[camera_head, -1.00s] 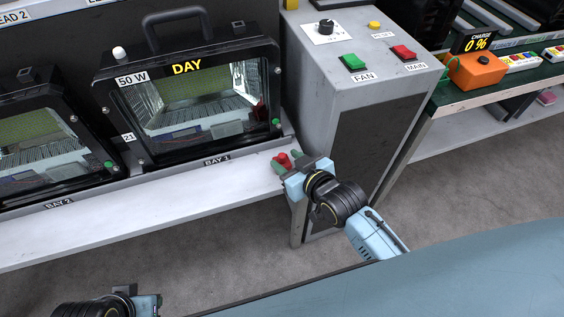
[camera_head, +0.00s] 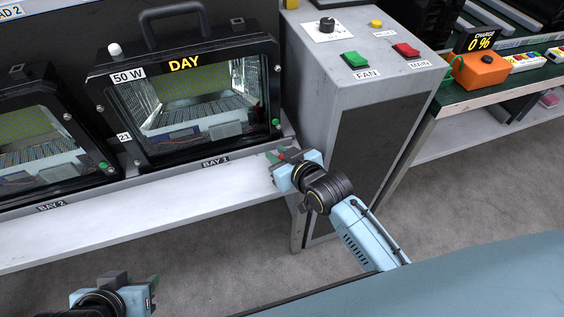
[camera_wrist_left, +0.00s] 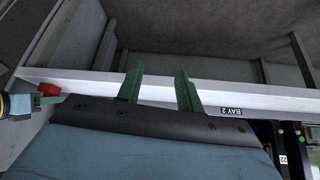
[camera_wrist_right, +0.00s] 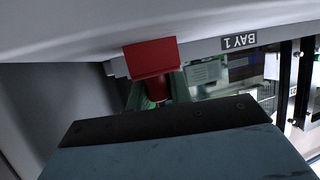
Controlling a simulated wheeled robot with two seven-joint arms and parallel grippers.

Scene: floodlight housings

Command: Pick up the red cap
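The red cap (camera_wrist_right: 151,58) shows clearly in the right wrist view, a wide red part with a narrower red stem. My right gripper (camera_wrist_right: 157,90) has its green fingers on both sides of the stem, close against it, and appears shut on it. In the head view my right gripper (camera_head: 277,163) is at the right end of the ledge and hides most of the cap. The cap (camera_wrist_left: 48,89) also shows at the left of the left wrist view. My left gripper (camera_wrist_left: 158,88) is open and empty, low at the left in the head view (camera_head: 152,287).
The pale ledge (camera_head: 150,215) runs in front of the BAY 1 floodlight housing (camera_head: 195,95) and the BAY 2 housing (camera_head: 45,140). A grey control box (camera_head: 315,75) with FAN and MAIN switches stands right beside my right gripper. Open floor lies in front of the ledge.

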